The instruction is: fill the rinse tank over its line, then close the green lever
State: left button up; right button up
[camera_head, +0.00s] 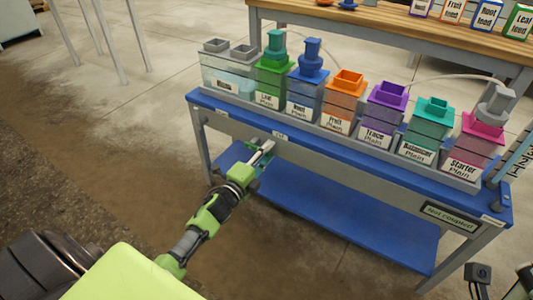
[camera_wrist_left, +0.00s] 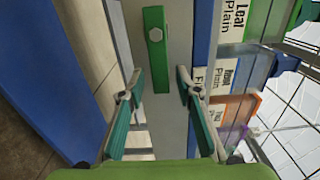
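The leftmost clear tank (camera_head: 232,86) on the skid holds pale blue liquid low down; I take it as the rinse tank. Its small label and any line are too small to read. The green lever (camera_wrist_left: 155,50) lies along a grey panel in the left wrist view, with a bolt at its pivot end. In the head view it is hard to tell from my gripper. My left gripper (camera_head: 262,157) is at the skid's front, below the blue top edge. Its teal fingers (camera_wrist_left: 160,95) are open, one on each side of the lever's line, not closed on it.
Several coloured tanks stand in a row on the blue skid top, from the green one (camera_head: 273,80) to the pink one (camera_head: 473,145). A blue lower shelf (camera_head: 350,222) lies under them. A wooden bench (camera_head: 400,22) stands behind.

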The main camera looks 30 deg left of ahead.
pick_arm(q)
jog(key=s, duration=1.2)
jog(key=shift+a, duration=0.25)
dwell(3.9)
